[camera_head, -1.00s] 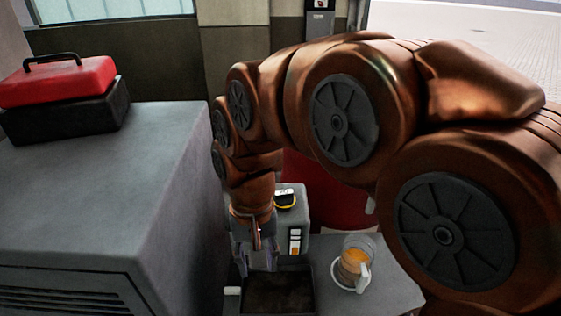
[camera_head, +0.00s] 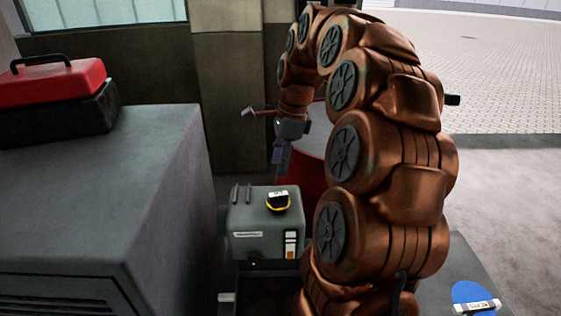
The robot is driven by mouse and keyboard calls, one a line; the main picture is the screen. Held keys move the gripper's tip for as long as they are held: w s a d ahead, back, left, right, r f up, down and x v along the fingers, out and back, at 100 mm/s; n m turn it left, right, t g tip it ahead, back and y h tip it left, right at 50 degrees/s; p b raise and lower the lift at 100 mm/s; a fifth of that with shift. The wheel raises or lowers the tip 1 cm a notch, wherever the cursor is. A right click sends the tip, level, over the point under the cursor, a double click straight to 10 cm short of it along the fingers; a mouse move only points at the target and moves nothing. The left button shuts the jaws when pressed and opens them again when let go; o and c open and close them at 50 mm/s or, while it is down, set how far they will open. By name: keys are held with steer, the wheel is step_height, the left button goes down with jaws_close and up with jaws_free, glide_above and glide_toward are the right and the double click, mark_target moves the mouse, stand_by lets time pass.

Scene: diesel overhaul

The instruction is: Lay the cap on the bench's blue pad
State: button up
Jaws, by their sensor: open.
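A black round cap with a yellow rim (camera_head: 278,201) and a pale label on it sits on top of the grey box-shaped unit (camera_head: 264,245). The blue pad (camera_head: 467,292) lies on the bench (camera_head: 470,262) at the lower right. A small white labelled piece (camera_head: 476,307) lies across the pad's front part. My gripper (camera_head: 263,138) is open and empty. It is raised above and behind the unit, apart from the cap. My arm hides much of the bench.
A dark tray (camera_head: 262,292) sits in front of the unit, partly hidden by my arm. A red drum (camera_head: 302,174) stands behind. A grey cabinet (camera_head: 130,190) with a red and black toolbox (camera_head: 55,98) fills the left side.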

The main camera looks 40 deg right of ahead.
mark_target(279, 193)
steer(key=shift+f+b, duration=0.55)
steer(key=shift+f, duration=2.6)
steer(key=shift+f+b, duration=0.8)
steer(key=shift+f, duration=0.55)
jaws_close()
